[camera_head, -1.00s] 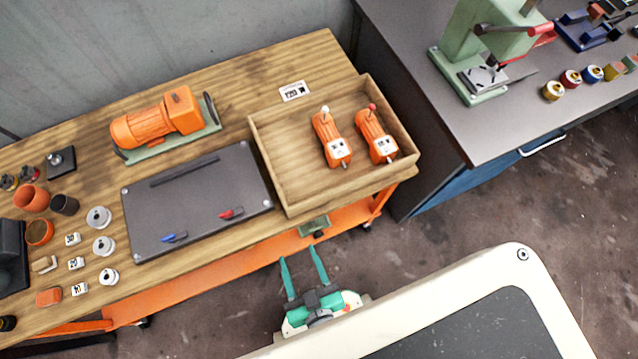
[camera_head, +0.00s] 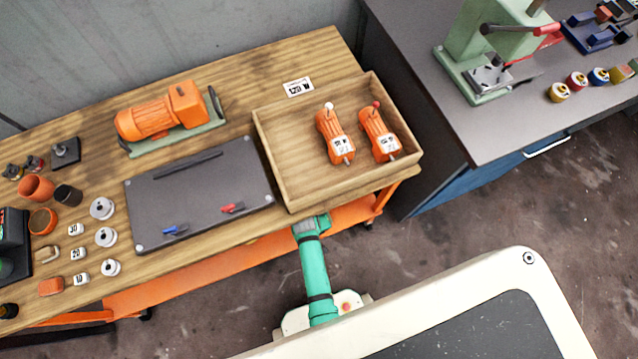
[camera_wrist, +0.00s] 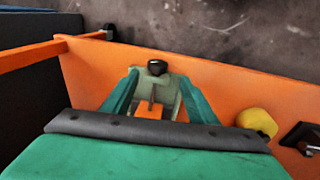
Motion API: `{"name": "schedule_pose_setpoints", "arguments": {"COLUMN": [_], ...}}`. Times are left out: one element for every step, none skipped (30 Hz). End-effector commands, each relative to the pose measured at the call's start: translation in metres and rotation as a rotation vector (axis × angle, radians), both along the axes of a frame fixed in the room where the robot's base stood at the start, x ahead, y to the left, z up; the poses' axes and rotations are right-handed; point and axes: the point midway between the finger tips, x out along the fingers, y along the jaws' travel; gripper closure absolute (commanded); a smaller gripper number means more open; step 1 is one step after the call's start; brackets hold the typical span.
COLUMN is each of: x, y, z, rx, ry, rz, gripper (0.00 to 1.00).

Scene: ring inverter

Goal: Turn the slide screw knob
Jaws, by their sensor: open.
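A small black knob (camera_wrist: 156,68) sits on a pale green slide block on the orange bench frame, in the wrist view. A thin screw rod runs from it toward an orange part. My gripper (camera_wrist: 158,76) is open, with one teal finger on each side of the block. The knob shows between the fingertips; whether either finger touches it, I cannot tell. In the head view my green arm reaches to the front edge of the bench below the wooden tray, and the knob and my fingers are hidden there.
The orange frame panel (camera_wrist: 225,85) lies around the block. A yellow knob (camera_wrist: 257,122) and a dark lever on a plate (camera_wrist: 303,138) are to the right. Above are the wooden bench with a wooden tray (camera_head: 280,168) holding two orange units. Concrete floor lies beyond.

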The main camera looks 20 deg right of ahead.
Motion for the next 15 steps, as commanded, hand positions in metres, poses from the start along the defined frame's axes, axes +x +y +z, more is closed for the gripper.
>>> {"name": "schedule_pose_setpoints", "arguments": {"x": [0.006,0.006,0.008,0.008,0.009,0.009,0.009,0.009,0.009,0.009,0.009,0.009,0.008,0.008,0.009], "y": [-0.003,-0.003,-0.005,-0.005,-0.006,-0.006,-0.007,-0.007,-0.008,-0.008,-0.008,-0.009,-0.010,-0.010,-0.011], "z": [0.000,-0.001,-0.001,-0.002,-0.002,-0.004,-0.005,-0.007,-0.010,-0.013,-0.016,-0.022,-0.026,-0.031,-0.036], "rx": [0.001,0.002,0.002,0.003,0.004,0.003,0.004,0.004,0.004,0.004,0.004,0.004,0.004,0.004,0.004], "ry": [0.023,0.038,0.051,0.060,0.068,0.074,0.077,0.079,0.080,0.081,0.081,0.080,0.081,0.081,0.080], "rz": [-0.004,-0.006,-0.008,-0.010,-0.010,-0.011,-0.012,-0.012,-0.012,-0.013,-0.013,-0.012,-0.013,-0.013,-0.014], "gripper": [0.47,0.47,0.47,0.47,0.47,0.47,0.47,0.47,0.47,0.47,0.47,0.47,0.47,0.47,0.47]}}
